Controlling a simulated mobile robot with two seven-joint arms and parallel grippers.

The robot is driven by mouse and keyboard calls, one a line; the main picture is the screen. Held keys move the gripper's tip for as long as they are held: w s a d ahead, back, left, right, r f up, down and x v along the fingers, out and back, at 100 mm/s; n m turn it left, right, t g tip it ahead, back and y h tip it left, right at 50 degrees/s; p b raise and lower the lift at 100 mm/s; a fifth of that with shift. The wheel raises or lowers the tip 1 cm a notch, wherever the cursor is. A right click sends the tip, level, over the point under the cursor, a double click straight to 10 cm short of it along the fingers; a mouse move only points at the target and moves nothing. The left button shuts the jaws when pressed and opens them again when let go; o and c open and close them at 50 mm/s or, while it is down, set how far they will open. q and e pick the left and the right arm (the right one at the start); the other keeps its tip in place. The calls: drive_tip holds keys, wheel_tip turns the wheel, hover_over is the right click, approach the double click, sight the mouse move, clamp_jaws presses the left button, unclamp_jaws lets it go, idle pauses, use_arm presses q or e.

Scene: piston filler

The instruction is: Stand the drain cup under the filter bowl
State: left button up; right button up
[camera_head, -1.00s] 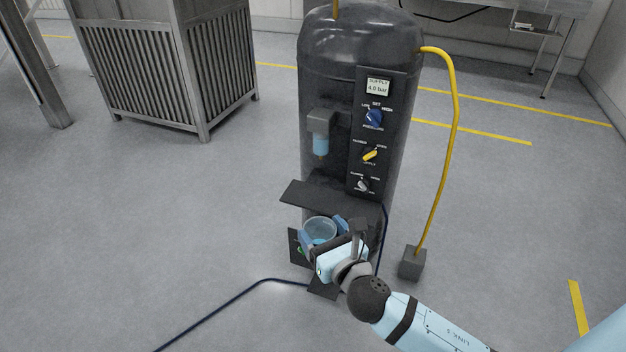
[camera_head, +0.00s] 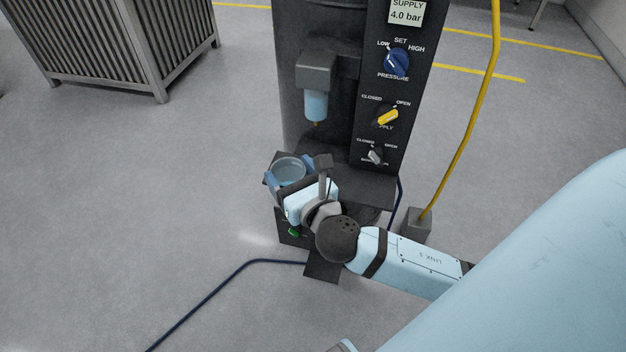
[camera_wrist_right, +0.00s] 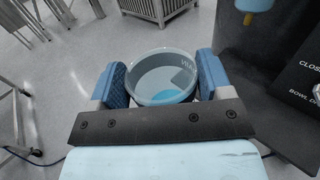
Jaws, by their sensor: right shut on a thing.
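The drain cup (camera_head: 289,170), a clear round cup with a bluish tint, is held upright between the blue pads of my right gripper (camera_head: 288,178). In the right wrist view the cup (camera_wrist_right: 163,76) sits between both pads of the gripper (camera_wrist_right: 162,82), its open top showing a light blue inside. The filter bowl (camera_head: 316,105) is a blue translucent bowl under a grey housing on the dark tank. The cup is below the bowl and a little left of it in the head view, apart from it. My left gripper is not in view.
A dark shelf (camera_head: 368,185) juts from the tank below the bowl, partly hidden by my right gripper. A control panel (camera_head: 385,135) with three knobs is right of the bowl. A yellow hose (camera_head: 470,130) and dark floor cable (camera_head: 215,290) run nearby.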

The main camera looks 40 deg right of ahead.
drive_tip(key=f+b, duration=0.1)
drive_tip(key=s+f+b, duration=0.1)
drive_tip(key=f, duration=0.1)
drive_tip(key=f+b, duration=0.1)
drive_tip(key=shift+s+a+f, duration=0.15)
drive_tip(key=shift+a+f, duration=0.1)
drive_tip(key=shift+a, duration=0.05)
drive_tip(key=shift+d+h+b, duration=0.1)
drive_tip(key=shift+h+b, duration=0.2)
drive_tip(key=w+d, duration=1.3)
drive_tip(key=d, duration=0.2)
wheel_tip(320, 180, down, 7)
drive_tip(key=b, duration=0.3)
drive_tip(key=shift+s+a, duration=0.1)
drive_tip(key=shift+f, duration=0.25)
drive_tip(key=o, duration=1)
